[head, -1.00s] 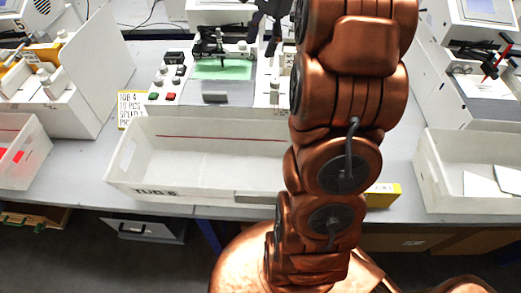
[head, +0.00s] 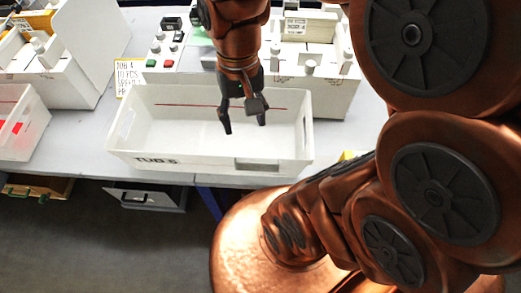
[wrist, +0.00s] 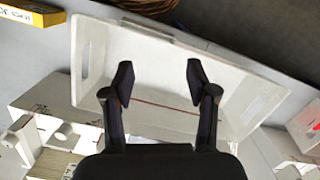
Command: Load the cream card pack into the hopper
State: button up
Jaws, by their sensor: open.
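My gripper (head: 243,127) points down over the white tub marked TUB 5 (head: 210,163), fingers apart with nothing between them. The wrist view shows the open fingers (wrist: 156,88) above the tub floor, which looks empty. A cream, card-like block (head: 308,28) sits in the white machine part behind the tub; a cream striped block also shows at the lower left of the wrist view (wrist: 55,164). I cannot tell for sure whether it is the card pack or part of the hopper. My arm hides part of the plotter.
The white machine housing with knobs (head: 300,85) stands right behind the tub. A yellow box (wrist: 30,12) lies beside the tub, mostly hidden by my arm in the head view. A card sign (head: 127,77) and another tub (head: 20,120) are to the left.

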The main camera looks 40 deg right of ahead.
jog(key=s+a+f+n, duration=0.1)
jog(key=s+f+n, duration=0.2)
jog(key=s, duration=0.3)
jog(key=shift+s+f+n+h, duration=0.25)
jog(key=shift+s+n+h, duration=0.15)
